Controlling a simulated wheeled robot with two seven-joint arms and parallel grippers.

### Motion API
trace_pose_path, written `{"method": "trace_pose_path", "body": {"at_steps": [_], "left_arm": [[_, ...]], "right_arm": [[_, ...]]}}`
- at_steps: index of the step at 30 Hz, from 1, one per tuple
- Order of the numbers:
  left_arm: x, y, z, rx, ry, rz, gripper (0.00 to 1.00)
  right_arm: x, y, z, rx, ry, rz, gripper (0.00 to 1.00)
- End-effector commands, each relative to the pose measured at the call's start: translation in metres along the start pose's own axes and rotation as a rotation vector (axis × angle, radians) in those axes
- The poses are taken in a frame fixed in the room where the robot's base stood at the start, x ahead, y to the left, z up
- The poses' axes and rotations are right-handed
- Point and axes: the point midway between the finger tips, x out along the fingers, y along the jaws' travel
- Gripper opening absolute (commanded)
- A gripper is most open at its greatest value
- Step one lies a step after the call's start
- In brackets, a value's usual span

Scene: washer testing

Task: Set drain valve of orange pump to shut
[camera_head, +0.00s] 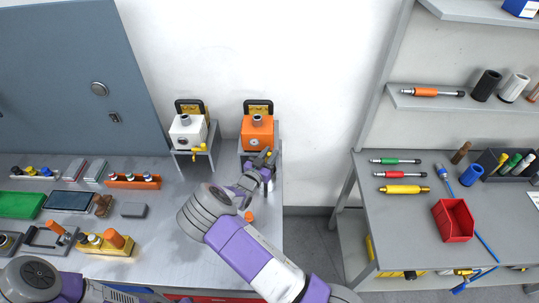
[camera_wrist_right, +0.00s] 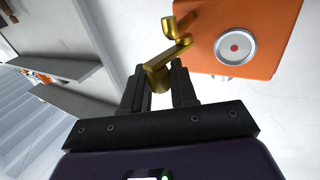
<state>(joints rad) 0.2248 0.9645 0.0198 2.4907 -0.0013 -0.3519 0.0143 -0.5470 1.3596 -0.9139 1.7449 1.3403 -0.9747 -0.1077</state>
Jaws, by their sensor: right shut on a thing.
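The orange pump (camera_head: 257,132) stands on a small grey stand at the back of the bench, with a round gauge on its front. In the right wrist view the orange pump (camera_wrist_right: 276,50) fills the upper right, with its brass drain valve (camera_wrist_right: 168,50) beside it. My right gripper (camera_head: 266,160) is at the pump's lower front; in the wrist view its dark fingers (camera_wrist_right: 160,82) are shut on the brass valve's handle. In the head view the gripper mostly hides that valve. Part of my left arm shows at the bottom left; its gripper is not seen.
A white pump (camera_head: 187,131) with a yellow valve (camera_head: 199,149) stands on its own stand just left. Parts and tools cover the bench's left side. A gap separates the bench from the right table (camera_head: 400,222), which holds a red bin (camera_head: 454,222).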

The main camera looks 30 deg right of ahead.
Motion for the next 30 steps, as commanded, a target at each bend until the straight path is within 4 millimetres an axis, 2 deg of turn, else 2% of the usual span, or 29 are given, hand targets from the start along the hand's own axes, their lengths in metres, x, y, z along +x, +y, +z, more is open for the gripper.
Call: {"method": "trace_pose_path", "body": {"at_steps": [8, 14, 30], "left_arm": [[0.003, -0.001, 0.0, 0.0, 0.0, 0.0, 0.43], [0.01, -0.004, -0.001, 0.0, 0.0, 0.0, 0.43], [0.04, -0.015, -0.002, 0.0, 0.0, 0.0, 0.43]], "right_arm": [[0.001, 0.002, 0.001, -0.001, -0.001, -0.038, 0.0], [0.005, 0.006, 0.002, -0.002, -0.002, -0.134, 0.0], [0.024, 0.016, 0.002, 0.007, 0.001, -0.572, 0.0]]}}
